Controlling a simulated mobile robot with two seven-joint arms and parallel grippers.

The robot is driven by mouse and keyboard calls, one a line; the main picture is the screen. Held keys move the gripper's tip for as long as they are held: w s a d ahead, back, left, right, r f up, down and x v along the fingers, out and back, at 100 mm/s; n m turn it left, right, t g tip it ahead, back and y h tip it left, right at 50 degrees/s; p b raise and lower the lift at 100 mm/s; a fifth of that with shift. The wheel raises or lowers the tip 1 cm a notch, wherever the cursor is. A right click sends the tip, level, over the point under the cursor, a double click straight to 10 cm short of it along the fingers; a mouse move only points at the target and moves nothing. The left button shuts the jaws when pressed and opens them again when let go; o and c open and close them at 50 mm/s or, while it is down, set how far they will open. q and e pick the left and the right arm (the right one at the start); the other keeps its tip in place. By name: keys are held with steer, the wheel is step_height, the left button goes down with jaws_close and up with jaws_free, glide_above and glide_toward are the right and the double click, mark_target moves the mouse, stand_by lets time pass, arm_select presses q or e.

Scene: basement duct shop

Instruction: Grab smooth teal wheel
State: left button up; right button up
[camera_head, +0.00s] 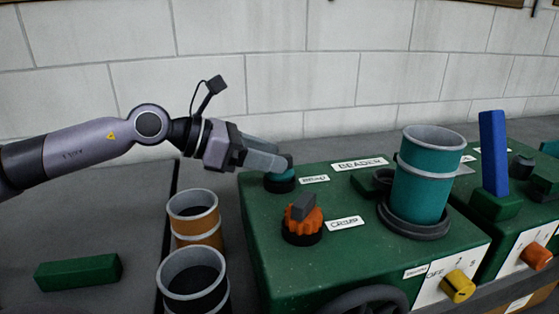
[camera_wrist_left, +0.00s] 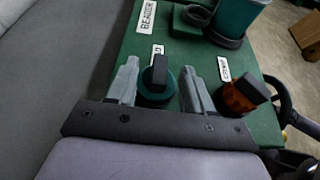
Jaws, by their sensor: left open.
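The smooth teal wheel (camera_head: 283,182) sits on a dark base on the green bench machine, at its back left corner. In the left wrist view the teal wheel (camera_wrist_left: 157,98) has a dark grip bar on top and lies between my two fingers. My left gripper (camera_head: 278,160) is open, with its fingers reaching to the wheel from the left and partly covering it in the head view. A gap shows on each side of the wheel in the left wrist view, so I see no clear contact. My right gripper is not in view.
A toothed orange wheel (camera_head: 303,222) labelled CRIMP stands close by on the green machine (camera_head: 262,245). A teal duct cylinder (camera_head: 422,185) stands on a dark ring to the right. Orange and dark duct cylinders stand left of the machine. A green block (camera_head: 78,271) lies at the left.

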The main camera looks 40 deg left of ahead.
arm_select(q)
steer(key=shift+p+x, duration=0.65)
steer(key=shift+x, duration=0.7)
steer(key=shift+a, duration=0.1)
jaws_close()
